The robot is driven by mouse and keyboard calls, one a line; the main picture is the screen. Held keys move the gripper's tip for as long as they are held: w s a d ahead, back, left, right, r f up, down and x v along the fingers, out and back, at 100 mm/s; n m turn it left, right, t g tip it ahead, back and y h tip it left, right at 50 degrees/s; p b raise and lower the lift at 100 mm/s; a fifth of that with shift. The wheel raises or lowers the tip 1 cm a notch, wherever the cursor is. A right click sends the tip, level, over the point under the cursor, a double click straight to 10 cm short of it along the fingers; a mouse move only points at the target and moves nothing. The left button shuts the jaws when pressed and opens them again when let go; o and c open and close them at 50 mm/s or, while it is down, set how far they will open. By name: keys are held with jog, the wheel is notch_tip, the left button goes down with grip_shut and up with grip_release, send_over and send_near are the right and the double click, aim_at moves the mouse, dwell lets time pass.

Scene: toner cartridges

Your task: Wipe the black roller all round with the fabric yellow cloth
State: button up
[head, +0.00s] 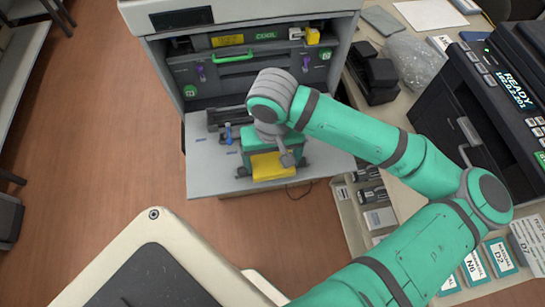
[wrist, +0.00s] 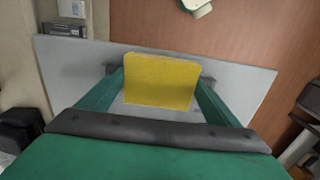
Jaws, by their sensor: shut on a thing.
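My gripper (head: 270,160) is shut on the yellow cloth (head: 273,167), above the lowered grey door (head: 210,180) of the printer. In the wrist view the cloth (wrist: 159,82) sits flat between my two green fingers, near their tips. Dark parts show just beyond both sides of the cloth in the wrist view; I cannot tell whether they are fingertips or ends of the black roller. The roller is not clearly seen, and whether the cloth touches it cannot be told. A dark part (head: 228,114) lies on the door behind my gripper, with a blue piece beside it.
The open printer (head: 240,60) stands behind the door, with a green handle (head: 230,57) inside. A desk on the right holds dark boxes (head: 376,75), a clear plastic bag (head: 412,60) and a device with a display (head: 500,90).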

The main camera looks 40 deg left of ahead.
jog(key=shift+s+d, duration=0.3)
jog(key=shift+d, duration=0.05)
jog(key=shift+s+d, duration=0.2)
jog(key=shift+d, duration=0.05)
jog(key=shift+s+d, duration=0.15)
jog(key=shift+s+d, duration=0.2)
jog(key=shift+d, duration=0.05)
dwell(0.3)
jog(key=shift+r, duration=3.45)
